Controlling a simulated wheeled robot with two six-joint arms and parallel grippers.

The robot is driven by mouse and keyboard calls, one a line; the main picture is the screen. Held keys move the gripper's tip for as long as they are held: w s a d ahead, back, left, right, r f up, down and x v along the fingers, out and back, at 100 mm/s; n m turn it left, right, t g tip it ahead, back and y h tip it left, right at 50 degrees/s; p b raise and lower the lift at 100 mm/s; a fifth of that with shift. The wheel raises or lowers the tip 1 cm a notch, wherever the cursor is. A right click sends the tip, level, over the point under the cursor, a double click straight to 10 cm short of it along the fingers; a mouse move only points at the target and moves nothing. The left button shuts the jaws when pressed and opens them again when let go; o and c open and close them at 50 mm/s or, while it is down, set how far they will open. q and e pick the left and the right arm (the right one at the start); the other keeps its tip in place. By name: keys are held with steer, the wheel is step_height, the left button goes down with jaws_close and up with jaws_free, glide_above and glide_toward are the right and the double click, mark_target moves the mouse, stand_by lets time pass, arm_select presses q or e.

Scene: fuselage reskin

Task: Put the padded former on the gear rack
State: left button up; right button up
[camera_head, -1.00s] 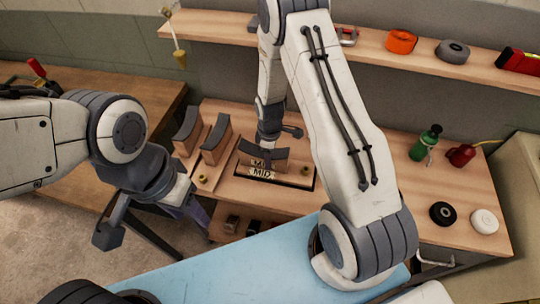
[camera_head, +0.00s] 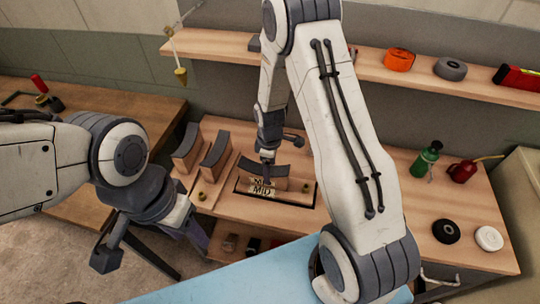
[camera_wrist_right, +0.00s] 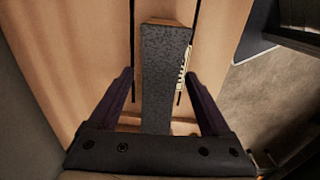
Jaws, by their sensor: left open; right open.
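A wooden former with a dark curved padded top (camera_head: 263,178) stands in a dark-edged recess (camera_head: 308,202) on the wooden bench, beside a pale label reading MID. Two similar padded formers, one on the far left (camera_head: 187,148) and one beside it (camera_head: 214,157), stand left of it. I cannot tell which part is named the gear rack. My right gripper (camera_head: 267,172) is pointed down at the former by the label. In the right wrist view its open fingers lie either side of the dark pad (camera_wrist_right: 165,75), with gaps. My left gripper (camera_head: 192,230) hangs empty left of the bench.
A shelf (camera_head: 300,56) at the back carries an orange roll (camera_head: 399,60) and a grey roll (camera_head: 450,69). A green bottle (camera_head: 427,158), a red can (camera_head: 463,172) and black (camera_head: 446,231) and white (camera_head: 488,238) discs are at right. A blue surface (camera_head: 225,280) lies in front.

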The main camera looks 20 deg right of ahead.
step_height(320, 180, up, 8)
steer(key=b, duration=0.1)
steer(key=s+a+r+m, duration=0.2)
steer(key=s+a+r, duration=0.7)
steer(key=a, duration=0.2)
steer(key=s+a+r+m, duration=0.1)
steer(key=s+r, duration=0.1)
steer(key=s, duration=0.5)
steer(key=s+a+r+m+y, duration=0.1)
steer(key=s+a+r, duration=0.1)
steer(key=s, duration=0.5)
steer(key=shift+s+r, duration=0.4)
steer(key=shift+r, duration=0.05)
